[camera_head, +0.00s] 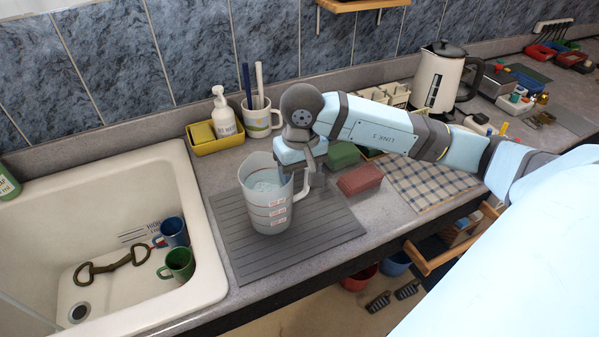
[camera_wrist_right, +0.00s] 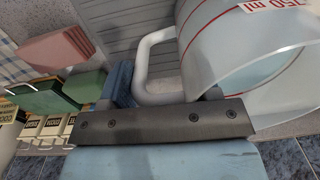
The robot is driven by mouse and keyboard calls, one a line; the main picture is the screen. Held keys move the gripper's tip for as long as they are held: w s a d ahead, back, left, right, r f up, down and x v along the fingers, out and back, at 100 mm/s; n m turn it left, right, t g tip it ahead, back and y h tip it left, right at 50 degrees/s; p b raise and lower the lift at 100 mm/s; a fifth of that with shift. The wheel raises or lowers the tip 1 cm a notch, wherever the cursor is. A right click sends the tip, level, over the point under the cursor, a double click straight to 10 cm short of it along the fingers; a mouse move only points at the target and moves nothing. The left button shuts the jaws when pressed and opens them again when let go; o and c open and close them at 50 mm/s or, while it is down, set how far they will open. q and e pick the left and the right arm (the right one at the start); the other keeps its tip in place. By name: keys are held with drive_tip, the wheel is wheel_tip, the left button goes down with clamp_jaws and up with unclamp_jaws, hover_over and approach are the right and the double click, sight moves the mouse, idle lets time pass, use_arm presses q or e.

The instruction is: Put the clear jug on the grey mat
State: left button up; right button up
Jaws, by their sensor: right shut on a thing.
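The clear jug (camera_head: 267,200) with red measuring marks is upright over the left part of the ribbed grey mat (camera_head: 320,238). I cannot tell whether its base touches the mat or hangs just above it. My right gripper (camera_head: 306,168) is shut on the jug's handle, on the jug's right side. In the right wrist view the jug (camera_wrist_right: 250,50) fills the right side, and its pale handle (camera_wrist_right: 152,60) runs between the fingers. The mat (camera_wrist_right: 115,25) shows behind the handle. My left gripper is not in view.
A sink (camera_head: 120,220) with a blue mug (camera_head: 174,232) and a green mug (camera_head: 180,264) is left of the mat. A soap bottle (camera_head: 223,115) and a brush mug (camera_head: 262,120) stand behind. A red block (camera_head: 360,179) and a green block (camera_head: 342,154) lie to the right. The mat's front right is bare.

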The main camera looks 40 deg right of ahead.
drive_tip(key=o, duration=1.1)
drive_tip(key=shift+r+p, duration=0.25)
drive_tip(key=shift+p, duration=0.15)
drive_tip(key=shift+r, duration=0.35)
wheel_tip(320, 180, up, 11)
drive_tip(key=shift+d+b, duration=0.15)
drive_tip(key=shift+b, duration=0.75)
drive_tip(key=shift+s, duration=0.1)
